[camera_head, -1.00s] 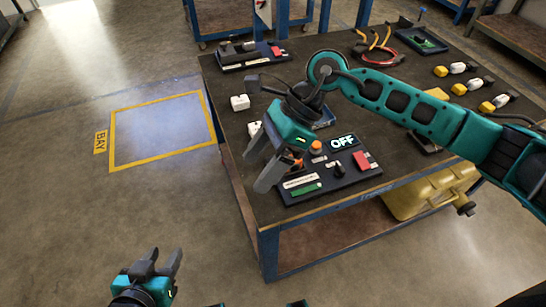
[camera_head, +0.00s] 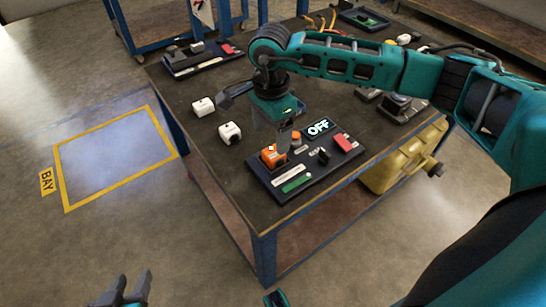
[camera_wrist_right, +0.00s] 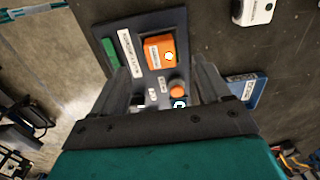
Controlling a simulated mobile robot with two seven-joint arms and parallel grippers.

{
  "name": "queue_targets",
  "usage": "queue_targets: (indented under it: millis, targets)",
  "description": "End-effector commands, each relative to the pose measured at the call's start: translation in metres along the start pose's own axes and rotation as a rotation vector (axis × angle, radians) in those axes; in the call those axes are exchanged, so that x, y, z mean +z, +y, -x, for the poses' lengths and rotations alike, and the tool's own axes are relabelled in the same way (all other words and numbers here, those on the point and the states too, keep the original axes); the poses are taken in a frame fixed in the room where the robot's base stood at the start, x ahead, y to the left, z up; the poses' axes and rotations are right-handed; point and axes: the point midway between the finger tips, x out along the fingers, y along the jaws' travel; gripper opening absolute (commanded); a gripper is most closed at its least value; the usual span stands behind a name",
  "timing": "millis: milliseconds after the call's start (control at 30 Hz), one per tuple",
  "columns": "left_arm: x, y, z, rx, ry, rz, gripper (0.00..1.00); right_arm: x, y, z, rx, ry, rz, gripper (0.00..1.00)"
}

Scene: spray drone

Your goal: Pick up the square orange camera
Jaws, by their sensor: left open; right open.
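The square orange camera (camera_head: 272,157) sits on a dark panel (camera_head: 262,180) near the front of the workbench. It also shows in the right wrist view (camera_wrist_right: 157,53), beyond the fingertips. My left gripper (camera_head: 128,288) is open and empty over the floor at the bottom left.
Two white cameras (camera_head: 203,106) (camera_head: 230,132) stand to the left. A yellow-outlined bay (camera_head: 115,160) lies on the floor.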

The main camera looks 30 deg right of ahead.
Motion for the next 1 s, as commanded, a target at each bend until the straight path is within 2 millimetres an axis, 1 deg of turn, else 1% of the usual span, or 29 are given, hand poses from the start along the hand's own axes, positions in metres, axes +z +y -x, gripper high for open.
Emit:
queue_targets:
  millis: [33, 267, 367, 500, 600, 833, 1000]
  targets:
    - [0.002, 0.001, -0.001, 0.000, -0.001, 0.003, 0.43, 0.001, 0.000, -0.008, 0.001, -0.001, 0.000, 0.77]
    - [0.004, 0.001, -0.003, 0.000, -0.001, 0.006, 0.43, 0.000, 0.000, -0.021, 0.000, -0.001, 0.000, 0.77]
    - [0.007, 0.001, -0.004, 0.000, -0.001, 0.006, 0.43, 0.001, 0.001, -0.033, 0.001, -0.002, 0.000, 0.77]
    - [0.011, 0.000, -0.007, -0.001, 0.000, 0.006, 0.43, 0.001, 0.001, -0.056, 0.001, -0.003, 0.000, 0.77]
    - [0.013, 0.000, -0.008, -0.001, -0.001, 0.004, 0.43, 0.001, 0.001, -0.066, 0.000, -0.004, 0.001, 0.77]
    - [0.013, -0.002, -0.008, -0.001, -0.003, -0.003, 0.43, 0.001, 0.001, -0.067, -0.002, -0.003, 0.001, 0.77]
    - [0.013, -0.002, -0.007, -0.002, -0.003, -0.006, 0.43, 0.001, 0.001, -0.067, -0.001, -0.003, 0.001, 0.60]
